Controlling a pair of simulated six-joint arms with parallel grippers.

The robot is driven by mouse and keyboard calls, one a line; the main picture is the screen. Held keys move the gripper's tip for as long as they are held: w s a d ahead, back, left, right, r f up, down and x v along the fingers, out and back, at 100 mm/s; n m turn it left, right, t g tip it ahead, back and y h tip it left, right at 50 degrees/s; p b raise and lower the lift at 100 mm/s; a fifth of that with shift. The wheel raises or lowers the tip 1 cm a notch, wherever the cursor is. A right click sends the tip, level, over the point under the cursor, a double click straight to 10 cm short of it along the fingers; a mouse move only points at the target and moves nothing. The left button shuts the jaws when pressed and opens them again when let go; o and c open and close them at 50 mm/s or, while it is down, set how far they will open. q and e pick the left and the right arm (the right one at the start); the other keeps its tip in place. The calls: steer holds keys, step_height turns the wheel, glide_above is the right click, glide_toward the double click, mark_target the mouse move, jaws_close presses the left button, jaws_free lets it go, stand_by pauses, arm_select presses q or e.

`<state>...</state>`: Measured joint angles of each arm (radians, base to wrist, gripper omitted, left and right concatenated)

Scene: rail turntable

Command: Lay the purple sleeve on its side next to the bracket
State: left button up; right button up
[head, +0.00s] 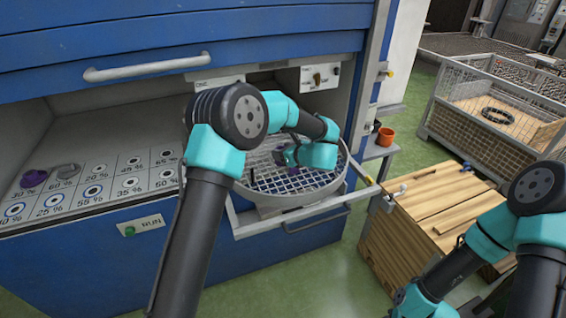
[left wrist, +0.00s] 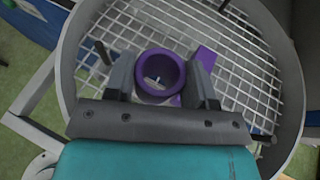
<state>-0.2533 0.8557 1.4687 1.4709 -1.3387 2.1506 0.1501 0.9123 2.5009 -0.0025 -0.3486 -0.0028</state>
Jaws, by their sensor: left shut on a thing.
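The purple sleeve (left wrist: 146,85), a thick ring with its open end facing the camera, is between the two fingers of my left gripper (left wrist: 160,80) in the left wrist view. The gripper is shut on it, above the wire mesh. A flat purple piece (left wrist: 206,56), perhaps the bracket, shows just right of the sleeve; the right finger partly hides it. In the head view my left gripper (head: 285,157) is over the round mesh basket (head: 290,200), and its hand and arm hide much there. My right arm is at the lower right, its fingers not visible.
Dark pegs (left wrist: 102,52) stand up from the mesh beside the left finger. The basket has a raised rim. At left is a panel (head: 110,190) marked with percentages, bearing a purple part (head: 33,178) and a grey part (head: 65,171). A wooden crate (head: 430,215) stands at right.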

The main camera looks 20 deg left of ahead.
arm_select(q)
steer(key=shift+r, duration=0.85)
steer(key=s+a+r+m+t+h, duration=0.2)
steer(key=s+r+m+t+h, duration=0.3)
steer(key=r, duration=0.3)
steer(key=s+d+r+m+t+h, duration=0.1)
steer(key=s+d+r+m+h, duration=0.1)
steer(key=s+m+h, duration=0.4)
steer(key=s+m, duration=0.1)
steer(key=s, duration=0.2)
steer(key=shift+s+r+t+h, duration=0.15)
steer(key=shift+s+t+h, duration=0.15)
